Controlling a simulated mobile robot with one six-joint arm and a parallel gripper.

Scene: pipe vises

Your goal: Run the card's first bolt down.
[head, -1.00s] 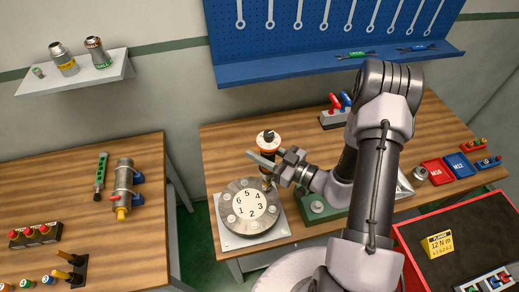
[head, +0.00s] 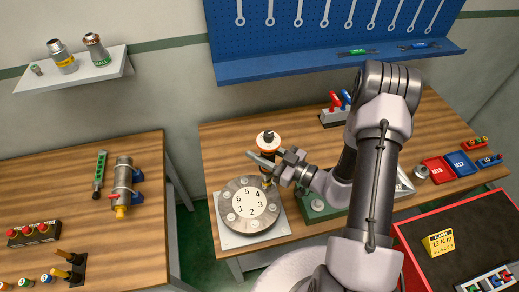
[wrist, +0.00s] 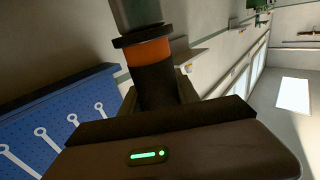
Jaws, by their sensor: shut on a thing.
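The round grey flange (head: 229,193) lies on a light plate on the middle bench, with a white face numbered 1 to 6 and bolts around its rim. My gripper (head: 270,160) is shut on an upright power driver (head: 268,137) with a black, white and orange top. The driver's lower end is over the rim's upper right, near number 4, and hides the bolt there; I cannot tell whether it is seated. In the wrist view the driver's dark body with an orange band (wrist: 149,52) stands between the jaws. The yellow card (head: 438,243) reads FLANGE 12 N m; its lower digits are too small to read surely.
A green-based fixture (head: 317,208) stands just right of the flange, under my arm. Red and blue bins (head: 448,167) lie at the bench's right. A red-edged tray (head: 475,222) holds the card. The left bench (head: 70,195) carries a pipe part and tools.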

